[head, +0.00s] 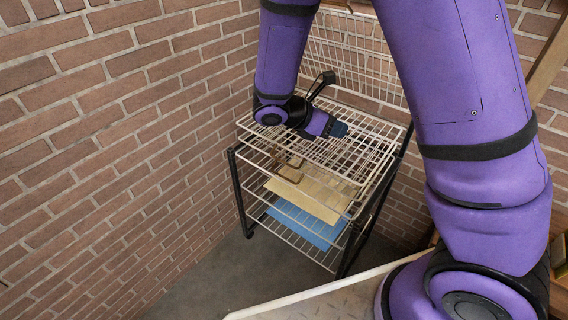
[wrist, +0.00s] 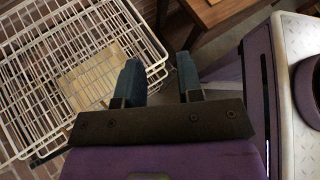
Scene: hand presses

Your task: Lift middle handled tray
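A wire rack (head: 245,150) with a black frame stands against the brick wall. A flat tan tray (head: 318,199) lies on its middle level, with a small brown handle-like part (head: 291,169) near its back left. A flat blue tray (head: 308,226) lies on the level below. My gripper (head: 338,129) is over the top wire shelf in the head view, above the tan tray. In the wrist view my gripper (wrist: 160,80) has its two dark fingers apart with nothing between them. The tan tray (wrist: 92,80) shows there through the wires, left of the fingers.
The top shelf's wires cover parts of both trays. A wire back panel (head: 350,60) rises behind the rack. A pale-edged table (head: 310,297) is at the front. In the wrist view a wooden table (wrist: 215,14) is at the top. Grey floor is clear left of the table.

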